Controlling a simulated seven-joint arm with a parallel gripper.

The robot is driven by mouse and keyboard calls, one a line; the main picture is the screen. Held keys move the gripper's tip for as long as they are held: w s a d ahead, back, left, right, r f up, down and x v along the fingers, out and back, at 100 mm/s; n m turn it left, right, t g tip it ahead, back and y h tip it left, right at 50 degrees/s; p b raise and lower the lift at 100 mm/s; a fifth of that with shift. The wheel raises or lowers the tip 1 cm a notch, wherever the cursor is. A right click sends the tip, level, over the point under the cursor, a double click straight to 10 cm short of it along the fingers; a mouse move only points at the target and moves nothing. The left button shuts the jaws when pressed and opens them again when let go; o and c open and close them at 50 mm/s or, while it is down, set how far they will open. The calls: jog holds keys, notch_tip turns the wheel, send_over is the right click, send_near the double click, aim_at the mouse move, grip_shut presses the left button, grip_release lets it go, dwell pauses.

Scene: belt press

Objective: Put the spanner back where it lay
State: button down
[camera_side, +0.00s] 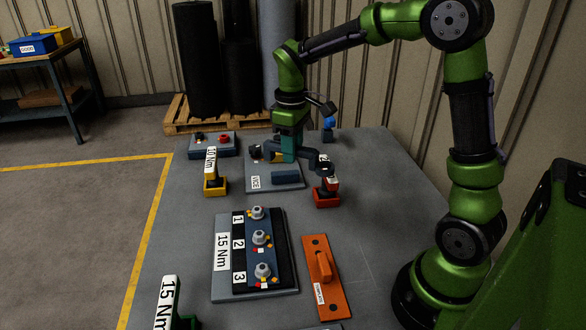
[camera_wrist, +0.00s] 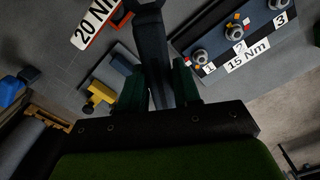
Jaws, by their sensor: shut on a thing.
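My gripper (camera_side: 289,154) is shut on the dark blue-grey spanner (camera_side: 308,157). It holds the spanner above the grey vice plate (camera_side: 256,183), which carries a blue block (camera_side: 285,177). In the wrist view the spanner (camera_wrist: 152,48) runs up between my green fingers (camera_wrist: 160,85) and past the top edge. Its far end is cut off there. In the side view my fingers cover part of it. I cannot tell which spot on the table it came from.
A yellow 10 Nm tool (camera_side: 214,185) stands left of the vice plate, a red tool (camera_side: 327,192) right of it. Nearer are the 15 Nm plate (camera_side: 222,270) with three nuts, an orange plate (camera_side: 331,290) and a green tool (camera_side: 170,305). A button box (camera_side: 220,150) stands behind.

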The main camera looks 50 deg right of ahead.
jog(key=s+d+m, duration=0.4)
jog(key=d+m, duration=0.2)
jog(key=d, duration=0.2)
jog(key=s+d+m, duration=0.4)
jog(key=d+m, duration=0.2)
jog(key=d, duration=0.1)
jog(key=f, duration=1)
jog(key=shift+d, duration=0.2)
jog(key=w+d, duration=0.2)
jog(key=w, duration=0.2)
jog(key=w+d+f, duration=0.1)
jog(key=w+d, duration=0.2)
jog(key=w, duration=0.1)
jog(key=w+d, duration=0.3)
jog(key=w, duration=0.1)
jog(key=shift+w+d+f, duration=0.1)
jog(key=shift+d+f, duration=0.05)
jog(key=shift+d, duration=0.05)
jog(key=shift+w+d+f, duration=0.2)
jog(key=shift+w+f, duration=0.05)
jog(key=shift+f, duration=0.4)
jog(key=shift+w+d+f, duration=0.15)
jog(key=shift+w+f, duration=0.1)
jog(key=shift+f, duration=0.7)
